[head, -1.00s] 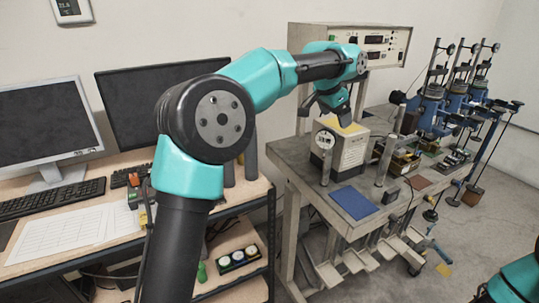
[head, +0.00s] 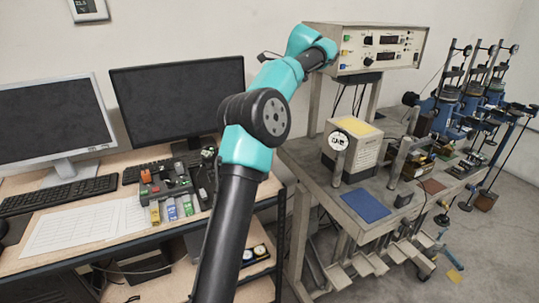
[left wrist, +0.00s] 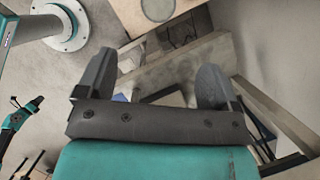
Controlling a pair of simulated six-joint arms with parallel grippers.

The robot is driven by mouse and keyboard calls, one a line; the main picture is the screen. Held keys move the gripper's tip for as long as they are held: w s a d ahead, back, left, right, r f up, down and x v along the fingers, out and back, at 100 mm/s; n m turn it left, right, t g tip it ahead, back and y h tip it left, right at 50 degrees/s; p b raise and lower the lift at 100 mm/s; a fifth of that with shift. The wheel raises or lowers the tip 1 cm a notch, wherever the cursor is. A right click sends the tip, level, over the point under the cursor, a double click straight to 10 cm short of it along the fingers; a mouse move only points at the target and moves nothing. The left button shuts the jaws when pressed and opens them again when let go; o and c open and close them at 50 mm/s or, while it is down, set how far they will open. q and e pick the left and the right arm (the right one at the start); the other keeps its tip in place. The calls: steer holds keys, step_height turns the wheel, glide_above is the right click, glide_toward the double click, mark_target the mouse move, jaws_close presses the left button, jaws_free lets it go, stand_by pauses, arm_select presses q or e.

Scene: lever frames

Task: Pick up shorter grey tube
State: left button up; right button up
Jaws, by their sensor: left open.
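My left gripper (left wrist: 157,63) is open and empty in the left wrist view, its two dark fingers spread wide. In the head view it is mostly hidden around the wrist, in front of the wall. In the head view my left arm covers the desk's right end, and no tube can be made out there. My right gripper is not visible.
The desk (head: 95,215) holds two monitors (head: 178,100), keyboards, papers and a coloured switch box (head: 170,185). A grey workbench (head: 310,172) to the right holds a meter box (head: 362,150), a blue mat (head: 365,205) and metal posts. An instrument panel (head: 370,45) stands above it.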

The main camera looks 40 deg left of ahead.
arm_select(q)
steer(key=x, duration=1.2)
steer(key=shift+f, duration=0.15)
steer(key=x, duration=0.5)
steer(key=shift+s+a, duration=0.1)
steer(key=shift+s, duration=0.2)
stand_by(0.4)
jaws_close()
stand_by(0.6)
